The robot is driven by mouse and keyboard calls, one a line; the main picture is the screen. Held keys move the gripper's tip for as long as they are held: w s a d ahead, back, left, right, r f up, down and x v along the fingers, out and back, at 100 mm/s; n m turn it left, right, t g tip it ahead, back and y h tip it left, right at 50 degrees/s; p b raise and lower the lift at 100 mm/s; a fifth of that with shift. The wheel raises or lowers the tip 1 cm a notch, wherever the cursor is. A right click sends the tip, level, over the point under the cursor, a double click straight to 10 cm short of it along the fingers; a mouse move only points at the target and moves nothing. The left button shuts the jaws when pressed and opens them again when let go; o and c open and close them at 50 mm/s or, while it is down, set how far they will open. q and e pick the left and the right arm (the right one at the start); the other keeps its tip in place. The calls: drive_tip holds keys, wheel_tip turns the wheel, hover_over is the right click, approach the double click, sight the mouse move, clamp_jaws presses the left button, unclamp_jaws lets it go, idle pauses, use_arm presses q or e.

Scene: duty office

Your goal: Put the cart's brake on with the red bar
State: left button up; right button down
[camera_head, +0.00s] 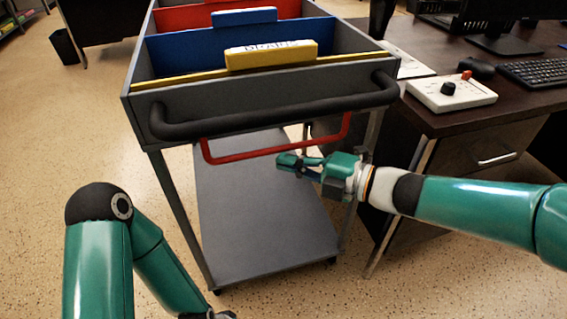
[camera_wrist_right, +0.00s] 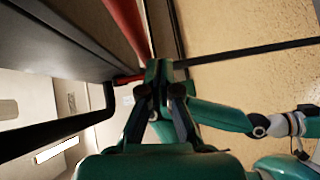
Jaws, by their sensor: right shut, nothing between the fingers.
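The grey cart (camera_head: 135,110) stands ahead with a thick black push handle (camera_head: 270,117). The red bar (camera_head: 250,154) hangs below that handle, a U shape with both ends rising toward the cart. It also shows in the right wrist view (camera_wrist_right: 125,25), running close past the fingertips. My right gripper (camera_head: 289,162) is shut and empty, just below the bar's right half in the head view; I cannot tell if it touches. My left gripper shows small at the right edge of the right wrist view (camera_wrist_right: 306,125), its jaws unclear.
The cart holds yellow, blue and red dividers and has a grey lower shelf (camera_head: 255,220). A dark desk (camera_head: 440,120) stands close on the right with a white control box (camera_head: 450,95) and a keyboard (camera_head: 535,72).

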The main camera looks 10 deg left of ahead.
drive_tip(key=s+d+f, duration=0.2)
drive_tip(key=s+d, duration=0.5)
drive_tip(key=d, duration=0.3)
drive_tip(key=shift+s+d+f+p, duration=0.15)
drive_tip(key=shift+d+p, duration=0.2)
idle(0.4)
